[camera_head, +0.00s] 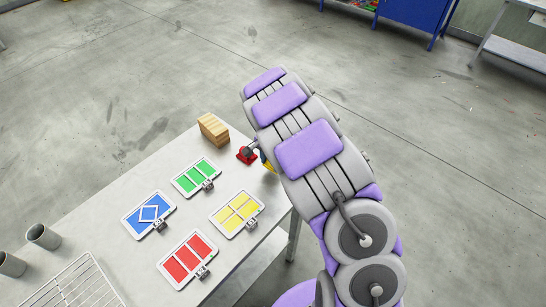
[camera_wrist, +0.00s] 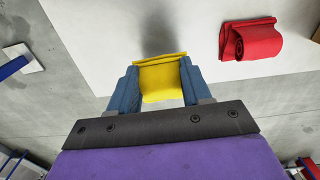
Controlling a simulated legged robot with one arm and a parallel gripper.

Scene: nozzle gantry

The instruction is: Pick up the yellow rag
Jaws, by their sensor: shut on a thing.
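The yellow rag (camera_wrist: 162,80) is a folded bundle between the two blue fingers of my gripper (camera_wrist: 156,84) in the wrist view. The fingers press on its left and right sides, and the gripper is shut on it. A dark shadow lies on the table just beyond the rag; I cannot tell whether the rag is clear of the surface. In the head view only a sliver of the yellow rag (camera_head: 269,166) shows beside my arm, at the table's right end. The arm hides most of the gripper there.
A rolled red rag (camera_head: 246,154) lies close by; it also shows in the wrist view (camera_wrist: 251,40). A wooden block (camera_head: 213,130) stands behind it. Blue, green, red and yellow clipboard-like panels, two grey cups and a wire rack occupy the table (camera_head: 150,192). Open floor surrounds its far side.

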